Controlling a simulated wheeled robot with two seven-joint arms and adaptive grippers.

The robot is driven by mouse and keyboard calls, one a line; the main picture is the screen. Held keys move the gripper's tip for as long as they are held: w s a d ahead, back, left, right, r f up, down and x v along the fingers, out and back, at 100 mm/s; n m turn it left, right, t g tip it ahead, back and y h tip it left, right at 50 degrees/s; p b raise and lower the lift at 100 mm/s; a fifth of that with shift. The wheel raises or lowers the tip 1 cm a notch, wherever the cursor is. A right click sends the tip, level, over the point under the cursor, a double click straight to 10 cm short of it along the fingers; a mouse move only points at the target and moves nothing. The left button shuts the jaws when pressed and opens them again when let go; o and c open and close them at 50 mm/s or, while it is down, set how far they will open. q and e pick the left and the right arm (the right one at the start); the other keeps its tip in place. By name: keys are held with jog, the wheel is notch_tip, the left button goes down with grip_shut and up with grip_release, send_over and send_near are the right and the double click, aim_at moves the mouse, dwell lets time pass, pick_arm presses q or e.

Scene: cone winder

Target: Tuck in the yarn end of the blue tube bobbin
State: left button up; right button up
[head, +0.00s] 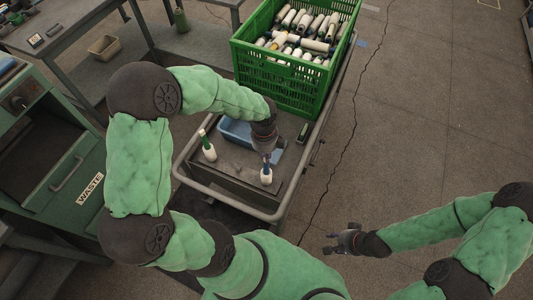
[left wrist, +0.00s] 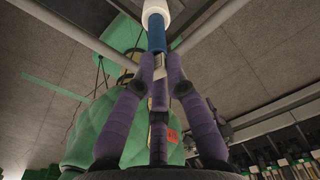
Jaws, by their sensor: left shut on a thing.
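The blue tube bobbin (head: 267,178) stands upright at the front right of the cart top, with white yarn around its lower part. My left gripper (head: 267,158) is above it, shut on the top of its blue tube. In the left wrist view the fingers (left wrist: 158,70) close on the blue tube (left wrist: 156,38), with the white yarn (left wrist: 155,11) beyond. A loose yarn end cannot be made out. A green tube bobbin (head: 208,148) stands upright to the left. My right gripper (head: 340,240) is open and empty over the floor, right of the cart.
A blue tray (head: 232,136) lies on the cart (head: 232,184) behind the bobbins, partly hidden by my left arm. A green crate (head: 288,80) full of bobbins stands at the cart's far end. A rail edges the cart. A green waste cabinet (head: 62,175) is at left.

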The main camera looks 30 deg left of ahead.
dwell(0.6)
pick_arm(q)
jog(key=shift+f, duration=0.1)
jog(key=o, duration=1.2)
jog(key=shift+o, duration=0.2)
jog(key=shift+r+p, duration=3.45)
jog(key=shift+r, duration=0.1)
